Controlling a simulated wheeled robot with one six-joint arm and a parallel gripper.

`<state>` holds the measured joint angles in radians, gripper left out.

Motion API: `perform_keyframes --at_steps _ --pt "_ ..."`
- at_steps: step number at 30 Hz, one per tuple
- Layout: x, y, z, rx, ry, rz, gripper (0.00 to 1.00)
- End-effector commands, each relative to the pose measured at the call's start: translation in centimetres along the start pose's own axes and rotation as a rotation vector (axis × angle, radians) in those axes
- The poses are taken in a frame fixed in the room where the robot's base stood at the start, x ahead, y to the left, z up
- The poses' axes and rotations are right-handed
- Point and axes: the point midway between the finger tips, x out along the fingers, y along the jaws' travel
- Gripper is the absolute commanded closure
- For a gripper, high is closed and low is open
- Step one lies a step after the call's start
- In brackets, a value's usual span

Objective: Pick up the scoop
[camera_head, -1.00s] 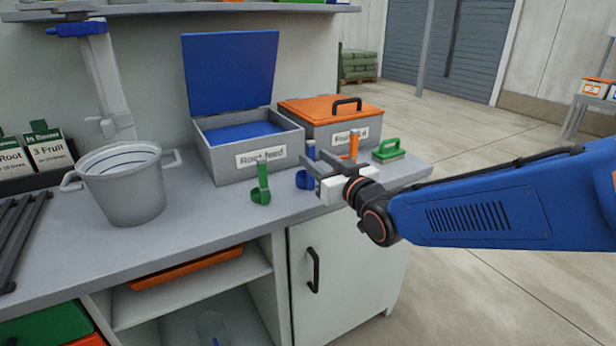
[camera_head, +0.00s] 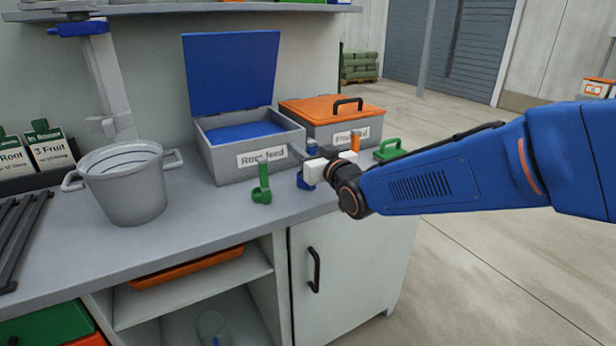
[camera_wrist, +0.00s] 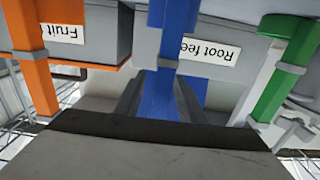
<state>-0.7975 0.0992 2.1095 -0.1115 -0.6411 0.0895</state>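Three upright scoops stand on the bench: a green scoop (camera_head: 262,183), a blue scoop (camera_head: 304,182) and an orange scoop (camera_head: 355,142). My gripper (camera_head: 303,156) is at the blue scoop and hides much of its handle in the head view. In the wrist view, the blue handle (camera_wrist: 162,92) rises between my two fingers (camera_wrist: 160,98), which look open with small gaps either side. The orange scoop (camera_wrist: 32,60) is at the left and the green scoop (camera_wrist: 284,75) at the right of that view. Contact with the handle cannot be told.
The open root feed box (camera_head: 245,167) and the orange-lidded fruit box (camera_head: 330,107) stand close behind the scoops. A green-backed brush (camera_head: 388,149) lies to the right. A grey bucket (camera_head: 125,190) stands left. Bare bench lies in front of the scoops.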

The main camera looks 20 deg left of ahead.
Motion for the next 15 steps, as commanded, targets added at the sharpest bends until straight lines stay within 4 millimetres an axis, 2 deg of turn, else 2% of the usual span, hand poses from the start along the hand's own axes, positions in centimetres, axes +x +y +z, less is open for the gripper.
perform_keyframes --at_steps 2,6,15 --pt "-0.02 0.0 0.0 0.0 0.0 0.0 0.66" --pt "-0.03 0.0 0.01 0.0 0.0 0.0 1.0" --pt "-0.04 0.0 -0.05 0.0 0.0 0.0 1.0"
